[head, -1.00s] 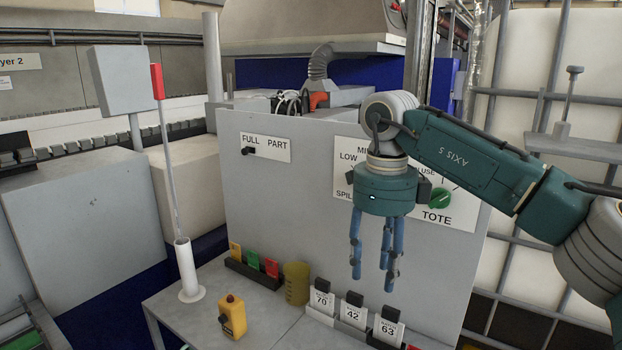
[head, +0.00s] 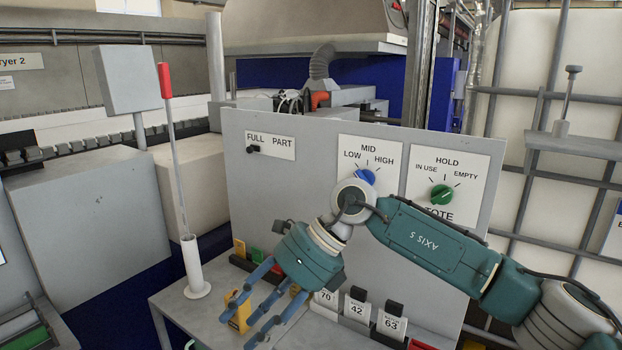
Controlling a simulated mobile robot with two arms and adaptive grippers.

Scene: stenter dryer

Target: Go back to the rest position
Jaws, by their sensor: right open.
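My right gripper (head: 262,309) comes in from the right on its teal arm. Its blue fingers are spread open and empty, pointing down and to the left. It hangs in front of the bench and hides part of the yellow pendant box (head: 238,311) and of the coloured tags (head: 257,254). I cannot tell whether the fingers touch anything. The left gripper is not in view.
A grey panel (head: 240,190) behind the bench (head: 180,312) carries a blue knob (head: 366,177), a green knob (head: 441,194) and a small black switch (head: 253,149). Number cards (head: 357,309) stand at the bench's right.

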